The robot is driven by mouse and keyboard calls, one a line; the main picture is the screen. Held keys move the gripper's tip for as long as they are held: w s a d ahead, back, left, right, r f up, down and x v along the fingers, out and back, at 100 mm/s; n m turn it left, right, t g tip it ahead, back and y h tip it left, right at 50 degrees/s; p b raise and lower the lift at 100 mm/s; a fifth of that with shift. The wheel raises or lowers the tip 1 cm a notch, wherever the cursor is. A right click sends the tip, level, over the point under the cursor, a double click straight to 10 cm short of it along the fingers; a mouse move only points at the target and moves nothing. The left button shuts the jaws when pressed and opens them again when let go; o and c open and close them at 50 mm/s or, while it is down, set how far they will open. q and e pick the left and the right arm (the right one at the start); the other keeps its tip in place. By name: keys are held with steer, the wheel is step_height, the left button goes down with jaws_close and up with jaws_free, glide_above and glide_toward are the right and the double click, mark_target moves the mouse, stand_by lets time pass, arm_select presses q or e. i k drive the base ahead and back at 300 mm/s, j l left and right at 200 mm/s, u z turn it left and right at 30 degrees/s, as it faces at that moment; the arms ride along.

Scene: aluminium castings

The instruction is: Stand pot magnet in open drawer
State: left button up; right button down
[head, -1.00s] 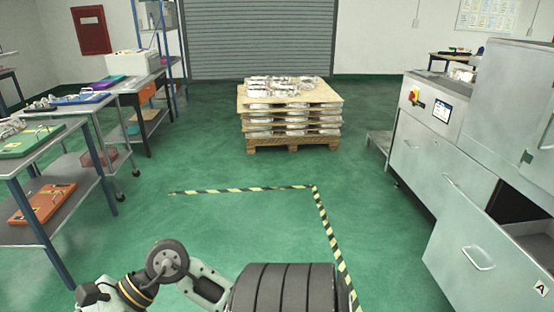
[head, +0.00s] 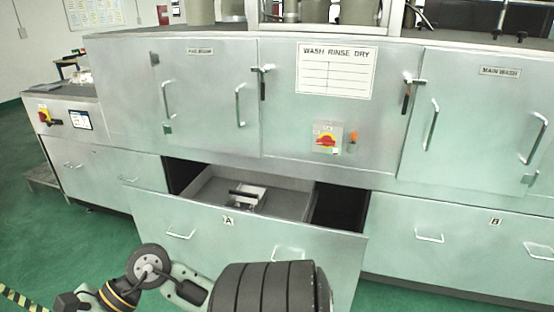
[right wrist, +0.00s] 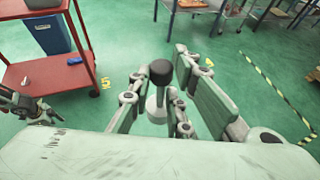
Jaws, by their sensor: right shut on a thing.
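The pot magnet (right wrist: 157,105) is in the right wrist view, with a black knob on a thin stem above a pale round base. My right gripper (right wrist: 162,92) is shut on it and holds it above the green floor. The open drawer (head: 146,205), marked A, is pulled out of the steel washing machine in the head view. A silvery block with a black handle (head: 247,196) lies inside it. My right gripper is outside the head view. What looks like part of my left gripper (right wrist: 25,105) shows at the wrist view's left edge, its jaws unclear.
The drawer interior has bare floor around the block, and a dark gap at its right. Drawer B (head: 450,230) is shut. A red trolley (right wrist: 55,78) with a blue bin (right wrist: 48,33) stands in the right wrist view. Striped tape (right wrist: 275,95) marks the floor.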

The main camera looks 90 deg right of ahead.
mark_target(286, 212)
steer(key=l+z, duration=0.4)
steer(key=k+l+z, duration=0.1)
steer(key=l+z, duration=0.55)
steer(key=z, duration=0.15)
steer(key=i+l+z, duration=0.1)
steer(key=l+z, duration=0.25)
steer(key=i+l, duration=0.1)
steer(key=l, duration=0.2)
steer(key=i+l+z, duration=0.1)
steer(key=l, duration=0.25)
steer(key=i+l, duration=0.1)
steer(key=l, duration=0.2)
